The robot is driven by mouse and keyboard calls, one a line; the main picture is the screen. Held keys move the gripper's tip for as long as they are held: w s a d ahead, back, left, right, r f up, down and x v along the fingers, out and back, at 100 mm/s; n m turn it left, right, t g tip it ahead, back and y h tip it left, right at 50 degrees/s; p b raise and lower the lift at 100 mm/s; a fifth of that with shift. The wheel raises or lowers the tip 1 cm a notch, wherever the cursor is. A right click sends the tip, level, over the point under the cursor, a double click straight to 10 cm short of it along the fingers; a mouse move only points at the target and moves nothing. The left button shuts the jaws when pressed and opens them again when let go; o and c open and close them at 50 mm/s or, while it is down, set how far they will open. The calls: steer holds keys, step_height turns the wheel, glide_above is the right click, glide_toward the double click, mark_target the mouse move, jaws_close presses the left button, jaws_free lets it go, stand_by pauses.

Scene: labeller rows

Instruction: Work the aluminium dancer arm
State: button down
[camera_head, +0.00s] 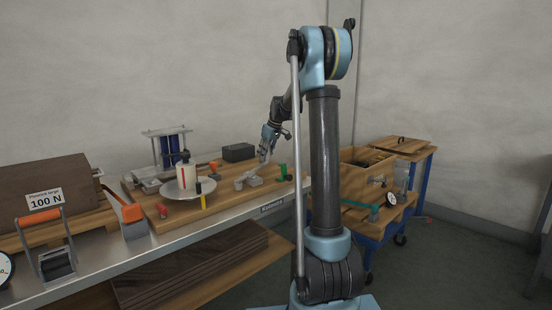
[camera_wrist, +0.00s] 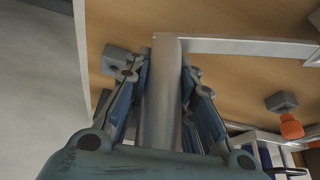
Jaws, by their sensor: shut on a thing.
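The aluminium dancer arm (camera_wrist: 163,62) is a pale grey metal bar. In the wrist view it runs up the middle between the two fingers, and my gripper (camera_wrist: 160,78) is shut on it. In the head view my gripper (camera_head: 268,146) is small and far off, over the back right of the wooden board. The grip itself is too small there to make out clearly. Grey metal parts (camera_head: 248,179) sit on the board just below the gripper.
A dark box (camera_head: 238,152) is behind. A blue-legged wooden cart (camera_head: 381,215) stands at right, behind my arm.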

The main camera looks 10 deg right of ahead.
steer(key=w+a+n, duration=0.1)
steer(key=a, duration=0.3)
steer(key=w+a+n+g+y, duration=0.1)
steer(key=a+n, duration=0.1)
steer(key=a, duration=0.2)
steer(key=w+a+n, duration=0.1)
steer(key=a+n, duration=0.1)
steer(key=a, duration=0.2)
steer(key=shift+w+g, duration=0.15)
steer(key=shift+g, duration=0.15)
steer(key=shift+a+n, duration=0.5)
steer(key=shift+a, duration=0.15)
steer(key=c, duration=1.3)
jaws_free()
steer(key=shift+c, duration=0.2)
steer(key=v, duration=1.2)
steer(key=shift+w+d, duration=0.15)
steer(key=shift+w, duration=0.05)
steer(key=shift+f, duration=0.1)
